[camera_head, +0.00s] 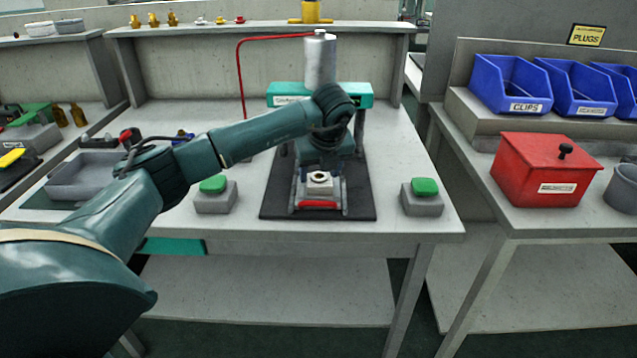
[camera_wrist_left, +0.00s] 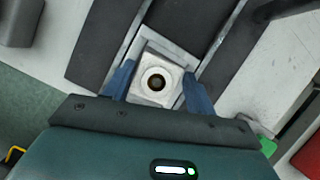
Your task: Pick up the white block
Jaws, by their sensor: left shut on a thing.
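The white block (camera_head: 319,183) has a square body with a round ring and a dark hole on top. It sits at the press on the middle table, above a dark mat (camera_head: 362,205). My left gripper (camera_head: 320,189) reaches down over it with a finger on either side. In the left wrist view the white block (camera_wrist_left: 157,80) lies between the two blue fingers of the left gripper (camera_wrist_left: 156,88), which is shut on it. I cannot tell whether the block is clear of its seat. My right gripper is not in view.
Green-topped button boxes stand left (camera_head: 215,196) and right (camera_head: 422,197) of the mat. The press column (camera_head: 320,60) rises behind my arm. A grey tray (camera_head: 80,178) is at the left. A red box (camera_head: 545,168) and blue bins (camera_head: 510,84) stand on the right bench.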

